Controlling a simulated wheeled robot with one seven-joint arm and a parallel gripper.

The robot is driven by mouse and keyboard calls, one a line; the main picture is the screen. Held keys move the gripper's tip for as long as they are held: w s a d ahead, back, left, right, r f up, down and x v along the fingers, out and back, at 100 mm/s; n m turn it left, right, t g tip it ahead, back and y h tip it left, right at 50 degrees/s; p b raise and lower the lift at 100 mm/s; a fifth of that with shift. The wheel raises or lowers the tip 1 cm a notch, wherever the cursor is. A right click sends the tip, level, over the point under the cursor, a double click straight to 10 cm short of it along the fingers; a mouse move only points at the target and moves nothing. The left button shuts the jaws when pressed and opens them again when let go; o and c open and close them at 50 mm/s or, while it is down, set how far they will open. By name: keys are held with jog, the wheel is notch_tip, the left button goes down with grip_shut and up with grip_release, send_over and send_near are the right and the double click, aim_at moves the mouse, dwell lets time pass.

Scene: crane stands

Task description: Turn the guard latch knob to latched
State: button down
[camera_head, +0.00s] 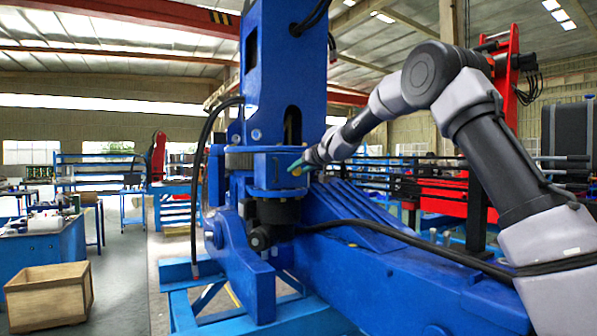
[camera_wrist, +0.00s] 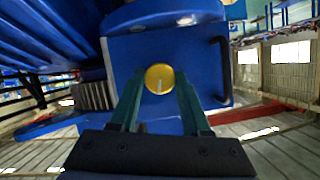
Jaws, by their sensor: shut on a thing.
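The guard latch knob (camera_wrist: 159,79) is a round yellow knob with a pale line mark on its lower part, set on a blue panel (camera_wrist: 190,46) of the crane. My gripper (camera_wrist: 159,92) has its two green fingers on either side of the knob, shut on it. In the head view the gripper (camera_head: 299,167) reaches the blue housing of the crane from the right, and a bit of yellow shows at its tips. Which setting the knob's mark stands at cannot be told.
The blue crane body (camera_head: 390,275) fills the middle and lower right. A black cable (camera_head: 400,236) runs across it under my arm. A dark handle (camera_wrist: 222,70) stands on the panel beside the knob. A wooden crate (camera_head: 48,296) is on the floor at left.

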jog(key=m, duration=0.1)
jog(key=m+y, duration=0.1)
jog(key=shift+w+d+f+m+g, duration=0.1)
jog(key=shift+d+m+g, duration=0.1)
jog(key=shift+m+g, duration=0.1)
jog(key=m+y, duration=0.2)
jog(key=shift+f+m, duration=0.1)
jog(key=shift+m, duration=0.2)
jog(key=m+y, duration=0.1)
jog(key=m, duration=0.1)
jog(key=shift+m+y, duration=0.3)
jog(key=shift+m, duration=0.1)
jog(key=shift+f+m+y, duration=0.15)
jog(key=shift+m+y, duration=0.65)
jog(key=shift+m, duration=1)
jog(key=shift+c, duration=1.9)
grip_release()
